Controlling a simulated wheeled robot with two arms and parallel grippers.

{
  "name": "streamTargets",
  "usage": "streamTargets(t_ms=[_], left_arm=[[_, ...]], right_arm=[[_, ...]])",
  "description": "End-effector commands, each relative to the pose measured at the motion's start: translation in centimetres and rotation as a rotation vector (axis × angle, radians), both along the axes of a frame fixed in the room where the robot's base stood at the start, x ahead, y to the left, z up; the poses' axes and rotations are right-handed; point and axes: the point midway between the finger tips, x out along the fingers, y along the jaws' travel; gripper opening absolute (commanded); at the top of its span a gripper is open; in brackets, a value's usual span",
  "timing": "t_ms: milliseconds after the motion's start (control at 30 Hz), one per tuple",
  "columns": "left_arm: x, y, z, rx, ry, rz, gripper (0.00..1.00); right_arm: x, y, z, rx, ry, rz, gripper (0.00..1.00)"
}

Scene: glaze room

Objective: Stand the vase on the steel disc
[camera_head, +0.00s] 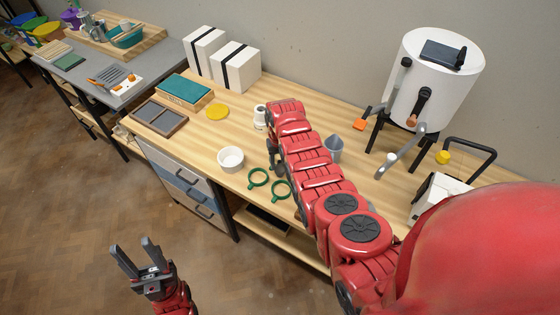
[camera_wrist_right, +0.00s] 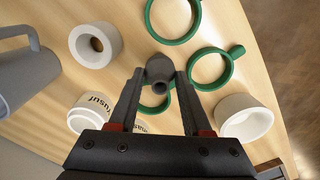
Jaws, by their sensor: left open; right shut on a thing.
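My right gripper (camera_wrist_right: 158,80) is shut on a small dark grey vase (camera_wrist_right: 158,66), seen from above in the right wrist view with its round mouth toward the camera. The vase is between the fingertips, over the wooden bench; whether its base touches the bench is unclear. In the head view my right arm hides most of that gripper and the vase. My left gripper (camera_head: 135,248) is open and empty, out over the floor in front of the bench. I cannot make out the steel disc in either view.
Near the vase are green rings (camera_head: 258,178) with handles, a white bowl (camera_head: 231,159), a grey jug (camera_head: 333,148) and a labelled white jar (camera_wrist_right: 90,112). A white kiln (camera_head: 437,75) stands at right. A yellow disc (camera_head: 217,112) and a teal-topped block (camera_head: 187,88) lie farther left.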

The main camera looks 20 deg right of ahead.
Motion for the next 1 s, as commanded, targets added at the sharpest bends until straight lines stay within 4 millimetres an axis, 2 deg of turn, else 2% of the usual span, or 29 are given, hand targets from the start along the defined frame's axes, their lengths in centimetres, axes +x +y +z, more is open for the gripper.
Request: streamTargets(t_ms=[333,367,500,533,767,1000], left_arm=[[0.0,0.0,-0.4,0.0,0.0,0.0,0.5],[0.0,0.0,-0.3,0.0,0.0,0.0,0.5],[0.0,0.0,-0.2,0.0,0.0,0.0,0.5],[0.0,0.0,-0.2,0.0,0.0,0.0,0.5],[0.0,0.0,-0.2,0.0,0.0,0.0,0.5],[0.0,0.0,-0.3,0.0,0.0,0.0,0.5]], right_arm=[[0.0,0.0,-0.4,0.0,-0.002,0.0,0.09],[0.0,0.0,-0.3,0.0,-0.002,0.0,0.52],[0.0,0.0,-0.3,0.0,-0.002,0.0,0.77],[0.0,0.0,-0.3,0.0,-0.002,0.0,0.8],[0.0,0.0,-0.2,0.0,-0.002,0.0,0.8],[0.3,0.0,0.6,-0.001,-0.008,0.0,0.8]])
